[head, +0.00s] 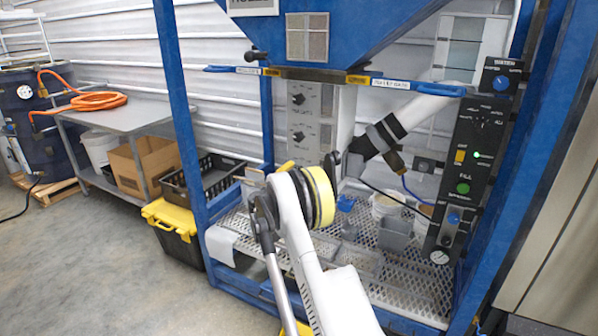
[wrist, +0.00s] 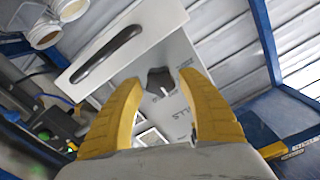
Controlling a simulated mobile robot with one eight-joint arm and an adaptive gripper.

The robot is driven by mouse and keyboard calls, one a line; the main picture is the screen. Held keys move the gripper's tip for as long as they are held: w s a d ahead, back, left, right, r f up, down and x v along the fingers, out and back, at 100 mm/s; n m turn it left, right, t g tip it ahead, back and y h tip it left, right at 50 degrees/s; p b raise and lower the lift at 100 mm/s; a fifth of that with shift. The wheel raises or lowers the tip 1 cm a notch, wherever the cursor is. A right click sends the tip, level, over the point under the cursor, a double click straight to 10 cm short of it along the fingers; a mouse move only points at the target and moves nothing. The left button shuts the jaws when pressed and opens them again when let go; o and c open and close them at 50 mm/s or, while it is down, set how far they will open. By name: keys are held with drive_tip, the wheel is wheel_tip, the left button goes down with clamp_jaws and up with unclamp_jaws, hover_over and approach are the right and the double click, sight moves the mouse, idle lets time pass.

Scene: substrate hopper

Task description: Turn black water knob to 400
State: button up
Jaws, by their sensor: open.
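In the wrist view a black knob (wrist: 158,77) with a white pointer sits on a grey panel face, between and beyond my fingertips. My gripper (wrist: 161,88) is open, its two yellow fingers on either side of the knob in the picture. I see no clear contact. In the head view two black knobs, an upper one (head: 298,99) and a lower one (head: 298,136), are on a grey panel (head: 326,112) under the hopper. Their labels are too small to read surely, so I cannot tell which is the water knob. My arm's wrist hides most of the gripper there.
A dark control panel (head: 478,150) with buttons stands at the right. Blue frame posts (head: 178,90) flank the work area. A mesh shelf (head: 400,278) with small containers lies below. In the wrist view a white plate with a black handle (wrist: 108,55) is close to the knob.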

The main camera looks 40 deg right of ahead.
drive_tip(key=v, duration=1.1)
